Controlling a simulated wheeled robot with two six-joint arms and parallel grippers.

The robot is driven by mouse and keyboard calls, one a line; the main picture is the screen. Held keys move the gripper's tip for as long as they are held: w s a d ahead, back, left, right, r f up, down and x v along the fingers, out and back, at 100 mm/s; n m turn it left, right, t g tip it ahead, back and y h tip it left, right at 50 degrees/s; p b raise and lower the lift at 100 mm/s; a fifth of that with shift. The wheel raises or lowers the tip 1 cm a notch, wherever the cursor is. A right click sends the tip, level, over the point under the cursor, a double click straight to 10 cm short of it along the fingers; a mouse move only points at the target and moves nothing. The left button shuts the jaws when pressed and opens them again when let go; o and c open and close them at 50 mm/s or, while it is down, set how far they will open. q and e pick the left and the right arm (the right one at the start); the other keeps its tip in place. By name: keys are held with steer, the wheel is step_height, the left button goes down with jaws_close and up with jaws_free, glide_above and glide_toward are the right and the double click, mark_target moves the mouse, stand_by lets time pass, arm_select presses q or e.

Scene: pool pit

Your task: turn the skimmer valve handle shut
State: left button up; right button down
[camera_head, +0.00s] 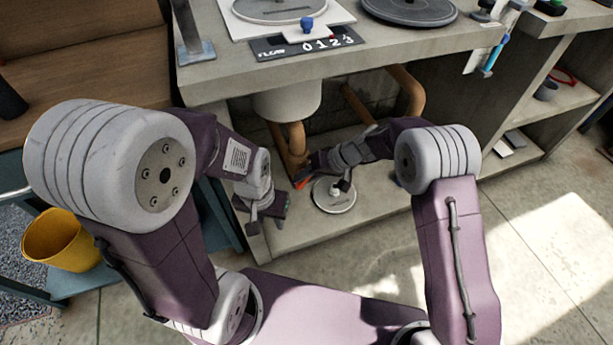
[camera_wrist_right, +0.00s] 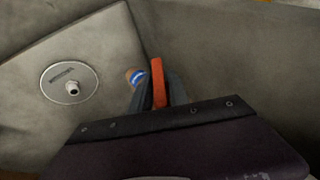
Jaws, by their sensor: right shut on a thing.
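The skimmer valve handle is a red-orange lever (camera_wrist_right: 158,82), seen in the right wrist view between the two dark fingers of my right gripper (camera_wrist_right: 158,92). The fingers are shut on it. In the head view a small red-orange bit of the handle (camera_head: 302,183) shows beside my right gripper (camera_head: 308,172), low under the counter next to a copper-coloured pipe (camera_head: 297,138). The valve body is mostly hidden by the gripper and arm. My left gripper (camera_head: 268,215) hangs lower left, apart from the handle; whether its jaws are open is unclear.
A round pale disc (camera_head: 334,202) with a knob lies on the lower shelf; it also shows in the right wrist view (camera_wrist_right: 69,82). A yellow bucket (camera_head: 62,240) stands at left.

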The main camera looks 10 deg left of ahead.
steer(key=g+y+b, duration=0.1)
steer(key=b, duration=0.2)
steer(key=f+m+y+b, duration=0.1)
steer(key=y+b, duration=0.1)
steer(key=b, duration=0.1)
steer(key=shift+w+d+g+y, duration=0.15)
steer(key=shift+g+y, duration=0.15)
steer(key=shift+g, duration=0.1)
steer(key=g+y+b, duration=0.1)
steer(key=y+b, duration=0.1)
steer(key=shift+r+m+y, duration=0.1)
steer(key=shift+m+y, duration=0.3)
steer(key=shift+m+g+y+b, duration=0.55)
steer(key=shift+y+b, duration=0.65)
steer(key=shift+y, duration=0.4)
steer(key=shift+r, duration=0.1)
steer(key=c, duration=1.3)
jaws_free()
